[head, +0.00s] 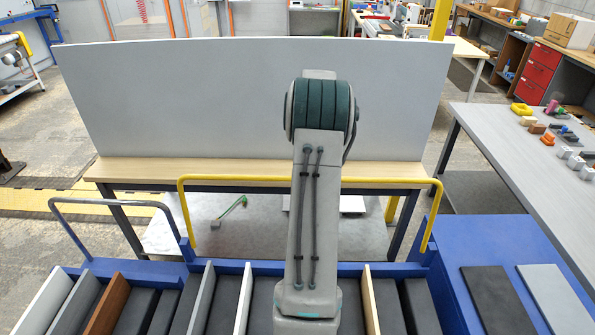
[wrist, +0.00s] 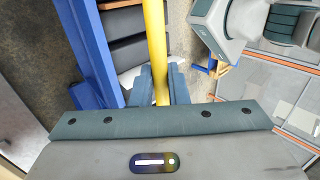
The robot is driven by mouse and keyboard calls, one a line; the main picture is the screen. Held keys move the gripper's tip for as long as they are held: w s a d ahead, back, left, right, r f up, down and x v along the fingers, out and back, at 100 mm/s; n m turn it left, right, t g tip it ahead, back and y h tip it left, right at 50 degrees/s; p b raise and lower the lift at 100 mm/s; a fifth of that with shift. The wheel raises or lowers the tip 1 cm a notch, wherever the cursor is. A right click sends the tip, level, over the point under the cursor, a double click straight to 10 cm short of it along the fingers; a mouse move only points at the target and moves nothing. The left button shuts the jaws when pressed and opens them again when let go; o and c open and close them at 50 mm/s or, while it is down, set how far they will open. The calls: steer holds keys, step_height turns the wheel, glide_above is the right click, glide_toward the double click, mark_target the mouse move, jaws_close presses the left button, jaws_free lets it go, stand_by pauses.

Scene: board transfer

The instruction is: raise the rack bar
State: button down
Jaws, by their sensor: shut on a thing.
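The yellow rack bar (head: 240,180) stands up across the back of the blue rack (head: 262,268), its two legs reaching down to the rack's frame. My arm covers the middle of the bar in the head view. In the wrist view the bar (wrist: 154,35) runs between the two fingers of my gripper (wrist: 160,86), which is shut on it. My gripper is hidden behind my arm in the head view.
Boards, including a brown one (head: 108,303), stand in the rack slots. A grey bar (head: 110,203) rises at the rack's left. A large pale panel (head: 190,100) stands on a wooden-topped bench (head: 130,171) behind. A grey table (head: 510,150) with small parts is at the right.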

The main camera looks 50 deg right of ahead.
steer(key=shift+w+d+f, duration=0.15)
steer(key=shift+f, duration=0.1)
steer(key=c, duration=1.8)
jaws_free()
steer(key=o, duration=0.4)
steer(key=shift+w+d+f, duration=0.1)
steer(key=shift+w+d, duration=0.15)
